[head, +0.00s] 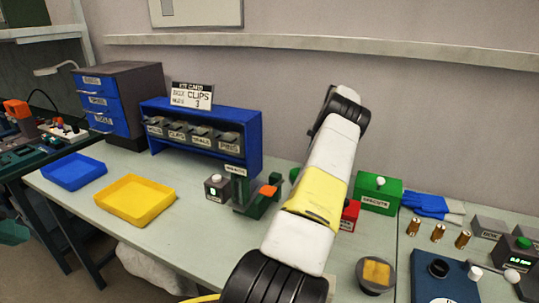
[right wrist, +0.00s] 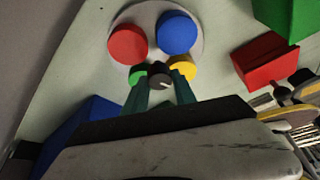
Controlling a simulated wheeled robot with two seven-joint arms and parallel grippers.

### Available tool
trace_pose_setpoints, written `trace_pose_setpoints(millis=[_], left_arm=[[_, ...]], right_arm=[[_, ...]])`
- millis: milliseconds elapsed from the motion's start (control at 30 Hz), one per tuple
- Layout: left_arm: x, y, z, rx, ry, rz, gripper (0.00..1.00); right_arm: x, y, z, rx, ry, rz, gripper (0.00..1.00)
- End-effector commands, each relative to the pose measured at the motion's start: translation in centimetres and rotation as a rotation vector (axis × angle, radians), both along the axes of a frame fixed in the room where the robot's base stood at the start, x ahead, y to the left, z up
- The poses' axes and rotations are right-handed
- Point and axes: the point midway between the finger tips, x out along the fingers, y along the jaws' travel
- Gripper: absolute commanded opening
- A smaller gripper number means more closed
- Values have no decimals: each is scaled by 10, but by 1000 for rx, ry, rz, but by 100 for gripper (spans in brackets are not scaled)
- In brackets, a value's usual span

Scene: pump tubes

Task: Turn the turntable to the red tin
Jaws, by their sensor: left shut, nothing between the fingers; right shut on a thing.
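The turntable (right wrist: 193,12) is a pale grey disc, seen in the right wrist view. It carries a red tin (right wrist: 127,43), a blue tin (right wrist: 177,32), a yellow tin (right wrist: 187,68) and a green tin (right wrist: 136,72). My right gripper (right wrist: 160,86) is shut on a dark grey knob (right wrist: 159,77) with a white mark, between the green and yellow tins. The fingers partly cover those two tins. In the head view a white and yellow arm of mine hides the right gripper and most of the turntable.
A green box (head: 380,198) and a red box (head: 350,215) stand right of the arm. A small grey device (head: 216,188) stands to its left. A blue shelf (head: 255,152), a yellow tray (head: 135,200) and a blue tray (head: 73,172) lie farther left.

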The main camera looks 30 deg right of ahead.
Motion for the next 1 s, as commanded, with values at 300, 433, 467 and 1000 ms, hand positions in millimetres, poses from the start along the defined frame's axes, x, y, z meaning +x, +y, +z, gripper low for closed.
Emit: trace_pose_setpoints(millis=[300,433,467,1000], left_arm=[[0,0,0,0,0,0,0],[0,0,0,0,0,0,0],[0,0,0,0,0,0,0],[0,0,0,0,0,0,0]], right_arm=[[-2,-3,0,-4,-1,156,0],[-2,-3,0,-5,0,187,0],[-2,-3,0,-5,0,192,0],[-2,-3,0,-6,-1,207,40]])
